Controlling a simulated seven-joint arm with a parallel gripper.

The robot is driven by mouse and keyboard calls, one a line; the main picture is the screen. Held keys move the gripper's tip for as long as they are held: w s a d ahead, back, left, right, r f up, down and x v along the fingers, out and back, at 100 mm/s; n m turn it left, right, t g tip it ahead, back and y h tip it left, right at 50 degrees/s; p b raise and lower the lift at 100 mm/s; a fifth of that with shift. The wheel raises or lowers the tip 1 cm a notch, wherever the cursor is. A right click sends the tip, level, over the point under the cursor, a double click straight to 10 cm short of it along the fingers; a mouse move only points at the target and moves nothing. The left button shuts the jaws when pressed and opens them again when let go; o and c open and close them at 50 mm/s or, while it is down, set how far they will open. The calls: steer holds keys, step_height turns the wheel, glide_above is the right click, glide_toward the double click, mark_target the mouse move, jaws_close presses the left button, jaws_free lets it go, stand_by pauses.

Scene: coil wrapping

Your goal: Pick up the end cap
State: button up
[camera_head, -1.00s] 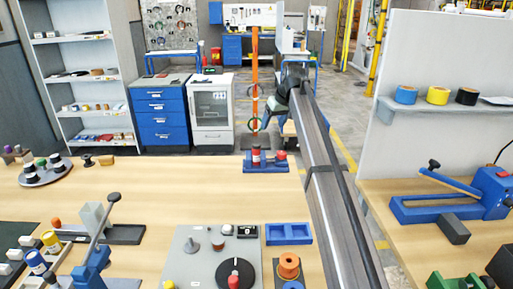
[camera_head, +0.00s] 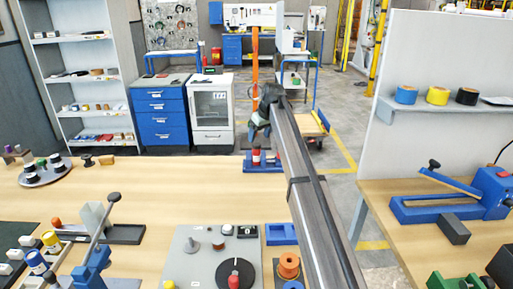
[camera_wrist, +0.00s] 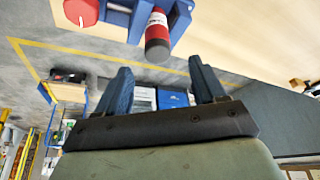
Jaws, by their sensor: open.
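My gripper (camera_head: 254,137) is open, behind the far edge of the wooden table in the head view, just above a blue stand (camera_head: 248,168). In the wrist view my gripper (camera_wrist: 160,72) has its two blue fingers apart with nothing between them. A red cylinder with a white label and a dark end (camera_wrist: 158,25) stands on the blue stand, beyond the fingertips and roughly in line with the gap. It also shows in the head view (camera_head: 256,157). A round red piece (camera_wrist: 82,11) sits to its left. I cannot tell which part is the end cap.
A grey plate (camera_head: 185,265) with a black disc lies at the front of the table. A blue tray (camera_head: 281,234) is beside it, and a lever tool (camera_head: 95,250) is at the left. A round tray (camera_head: 42,179) stands far left. The table's middle is clear.

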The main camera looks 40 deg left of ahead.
mark_target(257, 144)
steer(key=shift+x, duration=2.55)
steer(key=shift+w+d, duration=0.15)
steer(key=shift+w, duration=0.05)
steer(key=shift+c, duration=0.3)
steer(key=c, duration=1.1)
